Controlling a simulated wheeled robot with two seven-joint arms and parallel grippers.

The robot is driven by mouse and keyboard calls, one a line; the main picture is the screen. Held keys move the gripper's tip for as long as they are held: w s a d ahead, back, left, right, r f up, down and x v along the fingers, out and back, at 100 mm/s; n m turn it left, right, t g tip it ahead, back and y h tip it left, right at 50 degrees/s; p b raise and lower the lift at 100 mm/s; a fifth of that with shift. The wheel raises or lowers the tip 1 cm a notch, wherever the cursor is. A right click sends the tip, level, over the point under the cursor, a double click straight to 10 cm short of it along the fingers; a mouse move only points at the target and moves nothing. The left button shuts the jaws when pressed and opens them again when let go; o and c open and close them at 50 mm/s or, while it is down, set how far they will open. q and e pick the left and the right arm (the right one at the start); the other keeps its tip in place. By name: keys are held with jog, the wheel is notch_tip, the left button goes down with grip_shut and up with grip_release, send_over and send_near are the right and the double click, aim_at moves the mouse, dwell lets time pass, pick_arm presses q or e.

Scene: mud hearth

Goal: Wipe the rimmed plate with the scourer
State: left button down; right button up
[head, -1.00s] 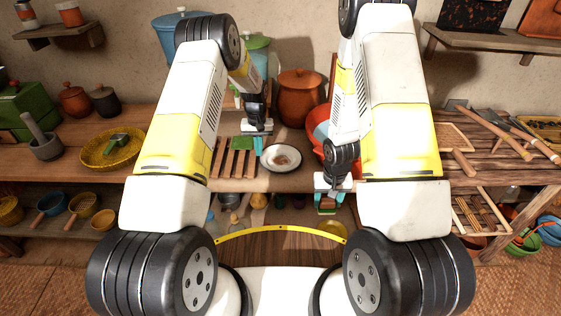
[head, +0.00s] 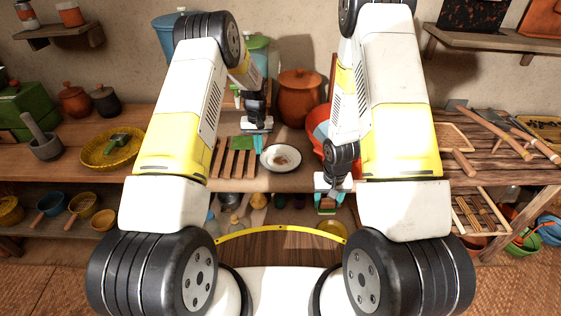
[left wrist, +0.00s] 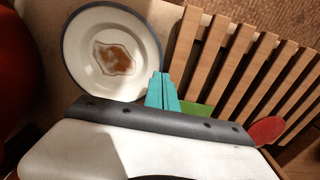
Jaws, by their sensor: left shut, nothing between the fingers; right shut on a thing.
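The rimmed plate (head: 281,158) is white with a dark rim and lies on the table; a brown stain marks its middle. It also shows in the left wrist view (left wrist: 112,55). My left gripper (head: 258,141) is shut and empty at the plate's left edge; its teal fingertips (left wrist: 162,92) show beside the rim in the left wrist view. My right gripper (head: 327,201) is in front of the table edge, right of and nearer than the plate. It is shut on a small brownish-green thing, probably the scourer (head: 327,211), mostly hidden by the fingers.
A slatted wooden rack (head: 234,164) lies just left of the plate, with a flat green thing (head: 243,142) at its far end. A brown lidded pot (head: 300,96) stands behind, and a red basin (head: 321,125) is at right, partly hidden by my right arm.

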pick_arm(q)
jog(key=shift+r, duration=2.05)
jog(key=shift+r, duration=0.1)
